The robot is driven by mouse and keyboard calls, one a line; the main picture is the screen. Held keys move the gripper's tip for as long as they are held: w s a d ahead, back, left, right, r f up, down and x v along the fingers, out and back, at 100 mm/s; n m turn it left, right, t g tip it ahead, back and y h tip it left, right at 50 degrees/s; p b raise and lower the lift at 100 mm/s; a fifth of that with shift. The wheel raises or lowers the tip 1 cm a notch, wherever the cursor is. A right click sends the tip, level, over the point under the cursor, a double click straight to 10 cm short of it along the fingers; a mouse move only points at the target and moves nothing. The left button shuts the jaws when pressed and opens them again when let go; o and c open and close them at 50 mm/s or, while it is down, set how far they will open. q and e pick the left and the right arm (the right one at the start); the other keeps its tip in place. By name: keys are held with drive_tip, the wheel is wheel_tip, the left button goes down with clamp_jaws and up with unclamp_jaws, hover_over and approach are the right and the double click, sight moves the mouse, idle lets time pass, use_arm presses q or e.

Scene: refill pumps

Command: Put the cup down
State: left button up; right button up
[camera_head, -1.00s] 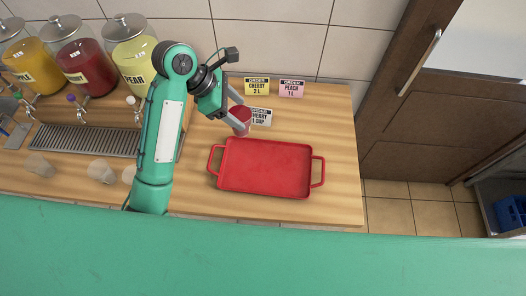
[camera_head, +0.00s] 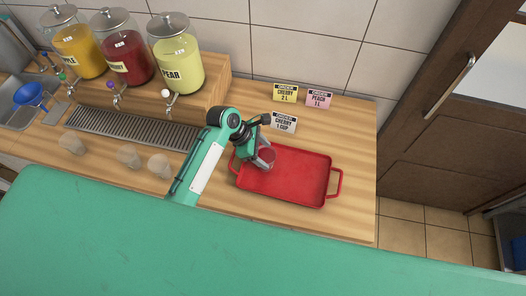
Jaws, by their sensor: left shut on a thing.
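The cup (camera_head: 267,158) holds red liquid and is in the jaws of my left gripper (camera_head: 264,159). The gripper is shut on it, over the back left part of the red tray (camera_head: 300,178). I cannot tell whether the cup's base touches the tray, because the gripper partly hides it. The tray lies on the wooden counter (camera_head: 350,130), with a handle at each end. My right gripper is not in view.
Order cards for cherry (camera_head: 286,93), peach (camera_head: 319,98) and one cherry cup (camera_head: 283,123) stand behind the tray. Several empty cups (camera_head: 159,165) stand at the left front. Juice jars (camera_head: 176,60) with taps stand above a drip grate (camera_head: 130,127).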

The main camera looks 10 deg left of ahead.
use_arm(q)
drive_tip(key=shift+f, duration=0.55)
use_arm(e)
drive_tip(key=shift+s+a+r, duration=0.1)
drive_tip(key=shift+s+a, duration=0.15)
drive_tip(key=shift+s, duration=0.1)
use_arm(q)
drive_tip(key=o, duration=1.5)
drive_tip(key=shift+f, duration=0.15)
